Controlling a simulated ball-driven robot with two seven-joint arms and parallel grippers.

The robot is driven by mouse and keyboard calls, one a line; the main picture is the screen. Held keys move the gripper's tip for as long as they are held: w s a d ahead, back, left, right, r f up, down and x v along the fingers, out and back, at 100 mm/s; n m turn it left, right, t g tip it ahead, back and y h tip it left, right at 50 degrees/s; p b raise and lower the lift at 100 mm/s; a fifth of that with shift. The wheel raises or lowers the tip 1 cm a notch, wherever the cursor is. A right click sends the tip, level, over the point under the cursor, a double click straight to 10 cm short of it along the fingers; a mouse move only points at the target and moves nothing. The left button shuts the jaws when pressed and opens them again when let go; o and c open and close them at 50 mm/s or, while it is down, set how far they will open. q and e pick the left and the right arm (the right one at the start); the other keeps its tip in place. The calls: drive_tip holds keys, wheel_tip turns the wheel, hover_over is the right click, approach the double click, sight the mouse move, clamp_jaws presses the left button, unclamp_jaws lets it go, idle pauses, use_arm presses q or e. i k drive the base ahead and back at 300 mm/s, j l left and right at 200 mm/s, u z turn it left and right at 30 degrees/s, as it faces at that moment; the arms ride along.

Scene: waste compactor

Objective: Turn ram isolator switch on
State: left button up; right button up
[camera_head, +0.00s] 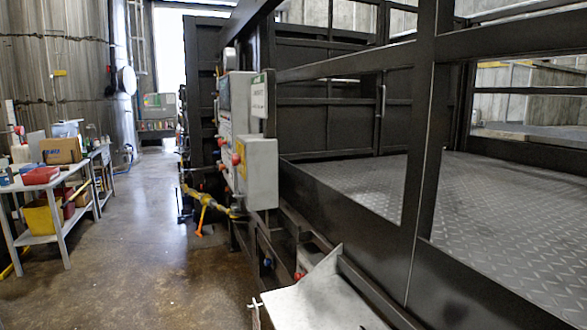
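A light grey box (261,174) is mounted on the side of the dark compactor frame, near the middle of the view. A red knob (237,159) sticks out from its left face. Behind it is a taller grey control panel (237,105) with small red controls (221,141) on its edge. I cannot tell which control is the ram isolator switch, as the faces are seen edge-on and labels are too small to read. Neither of my grippers shows in this view.
A yellow pipe (201,196) with an orange handle juts into the aisle below the panel. A grey sloped plate (325,302) is at the bottom centre. A cluttered workbench (66,205) stands left. The concrete floor (140,240) between is clear.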

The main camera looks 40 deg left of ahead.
sight(236, 160)
drive_tip(key=u, duration=1.8)
drive_tip(key=i+j+z, duration=0.15)
drive_tip(key=z, duration=0.2)
drive_tip(key=i+j+z, duration=0.2)
drive_tip(key=z, duration=0.15)
drive_tip(key=i+j+z, duration=0.15)
drive_tip(key=j+z, duration=0.2)
